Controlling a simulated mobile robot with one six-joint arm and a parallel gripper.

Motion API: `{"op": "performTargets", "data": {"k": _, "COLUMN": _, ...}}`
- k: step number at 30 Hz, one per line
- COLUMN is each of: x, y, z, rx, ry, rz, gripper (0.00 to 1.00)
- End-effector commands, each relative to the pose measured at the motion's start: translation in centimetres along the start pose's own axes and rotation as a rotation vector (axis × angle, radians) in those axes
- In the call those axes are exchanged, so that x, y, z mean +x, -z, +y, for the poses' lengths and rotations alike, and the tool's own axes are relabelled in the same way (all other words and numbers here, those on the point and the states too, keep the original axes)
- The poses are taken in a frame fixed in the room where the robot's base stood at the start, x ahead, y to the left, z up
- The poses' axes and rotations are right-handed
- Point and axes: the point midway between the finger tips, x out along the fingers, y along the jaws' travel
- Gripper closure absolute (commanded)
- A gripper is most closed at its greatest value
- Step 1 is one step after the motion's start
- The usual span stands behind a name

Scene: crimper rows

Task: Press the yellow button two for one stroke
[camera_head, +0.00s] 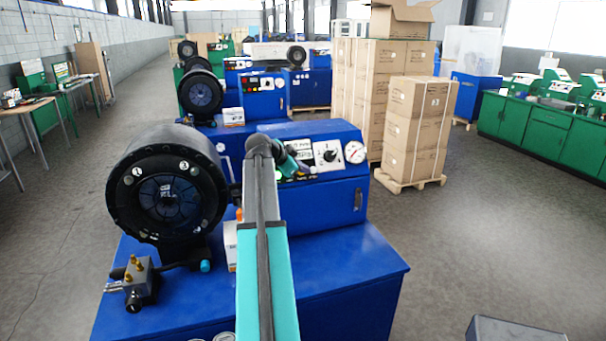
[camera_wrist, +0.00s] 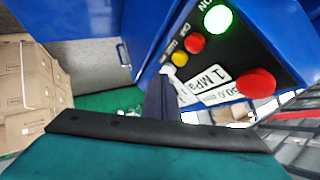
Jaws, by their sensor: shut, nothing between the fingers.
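A pale button (camera_wrist: 168,70) lies at the near end of the row. My gripper (camera_wrist: 160,82) is shut and empty, its dark fingertips just below the pale button in the picture. The yellow button shows uncovered; I cannot tell whether the fingertips touch the panel. In the head view my arm hides most of the button row on the blue machine (camera_head: 338,203).
A larger red button (camera_wrist: 256,82) and white display labels (camera_wrist: 205,84) are close to the fingers. The black crimper head (camera_head: 168,190) stands left of my arm. A pressure gauge (camera_head: 355,152) is on the panel's right. Stacked cartons (camera_head: 415,130) stand behind it.

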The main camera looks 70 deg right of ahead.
Motion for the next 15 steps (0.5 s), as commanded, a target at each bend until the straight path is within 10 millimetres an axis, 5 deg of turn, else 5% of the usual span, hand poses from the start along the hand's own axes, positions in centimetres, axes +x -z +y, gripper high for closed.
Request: {"op": "performTargets", "data": {"k": 15, "x": 1.54, "y": -1.01, "z": -1.0, "rx": 0.001, "ry": -0.001, "rz": 0.001, "gripper": 1.0}}
